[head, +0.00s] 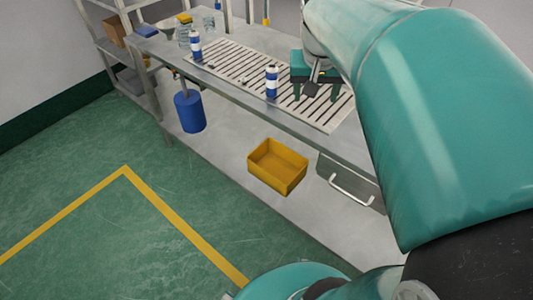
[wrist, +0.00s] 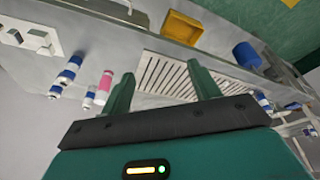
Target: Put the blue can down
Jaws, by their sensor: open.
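A blue can with white bands (head: 271,84) stands upright on the slatted rack (head: 225,62) in the head view. A second blue and white can (head: 196,48) stands farther left, near the rack's far end. My gripper (head: 320,96) is just right of the nearer can, apart from it in the picture, with its fingers over the rack. In the wrist view my gripper (wrist: 160,70) is open, with only rack slats (wrist: 165,78) seen between its fingers. A blue and white can (wrist: 262,99) shows right of the fingers there.
A yellow bin (head: 277,166) sits below the bench top, and a blue canister (head: 189,111) hangs near its front. Clear jars (head: 184,35) stand at the far left. In the wrist view, a pink can (wrist: 104,84) and blue and white cans (wrist: 70,70) stand left of my fingers.

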